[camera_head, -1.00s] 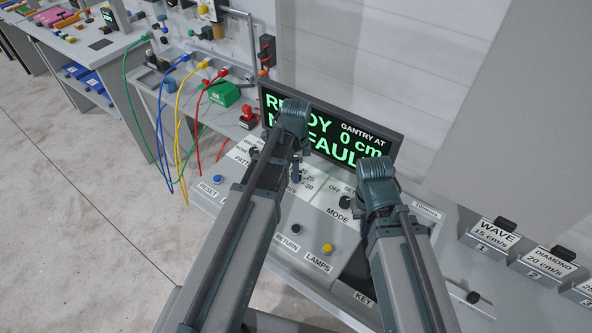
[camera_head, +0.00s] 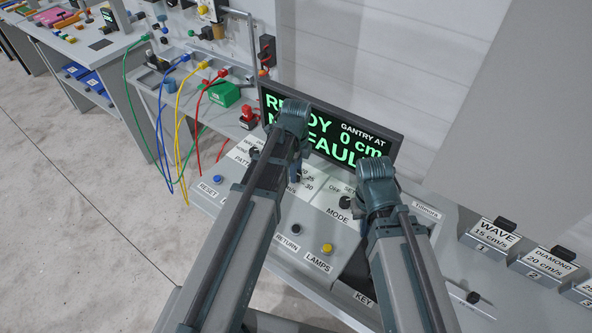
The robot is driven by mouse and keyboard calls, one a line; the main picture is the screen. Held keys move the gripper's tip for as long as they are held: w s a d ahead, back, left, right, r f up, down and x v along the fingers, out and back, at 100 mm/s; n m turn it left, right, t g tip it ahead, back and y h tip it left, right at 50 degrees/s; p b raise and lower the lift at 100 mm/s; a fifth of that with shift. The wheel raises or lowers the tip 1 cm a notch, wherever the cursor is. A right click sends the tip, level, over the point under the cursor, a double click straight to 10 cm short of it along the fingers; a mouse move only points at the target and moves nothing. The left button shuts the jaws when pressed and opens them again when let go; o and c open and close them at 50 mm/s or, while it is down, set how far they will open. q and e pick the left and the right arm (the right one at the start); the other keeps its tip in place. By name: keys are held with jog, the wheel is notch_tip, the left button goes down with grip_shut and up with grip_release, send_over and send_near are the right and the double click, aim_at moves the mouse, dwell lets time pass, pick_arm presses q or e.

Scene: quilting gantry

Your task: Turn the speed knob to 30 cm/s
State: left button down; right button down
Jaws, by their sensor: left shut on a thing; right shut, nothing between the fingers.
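My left gripper (camera_head: 295,172) points down at the console's speed dial, its fingers partly hidden by its own wrist. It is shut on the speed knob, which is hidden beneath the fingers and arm. The dial marks 25 (camera_head: 308,178) and 30 (camera_head: 307,187) show just right of the fingers. The knob's pointer cannot be seen, so its setting cannot be read.
The display (camera_head: 330,125) reads READY, gantry at 0 cm, partly covered by my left arm. A black mode knob (camera_head: 345,202) sits between the arms. A blue reset button (camera_head: 217,179), a dark return button (camera_head: 296,229) and a yellow lamps button (camera_head: 327,248) are nearby.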

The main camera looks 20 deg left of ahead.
pick_arm(q)
jog(key=shift+c, duration=2.3)
grip_release()
notch_tip(320, 180, up, 14)
jog(key=p, duration=1.4)
pick_arm(e)
notch_tip(320, 180, up, 14)
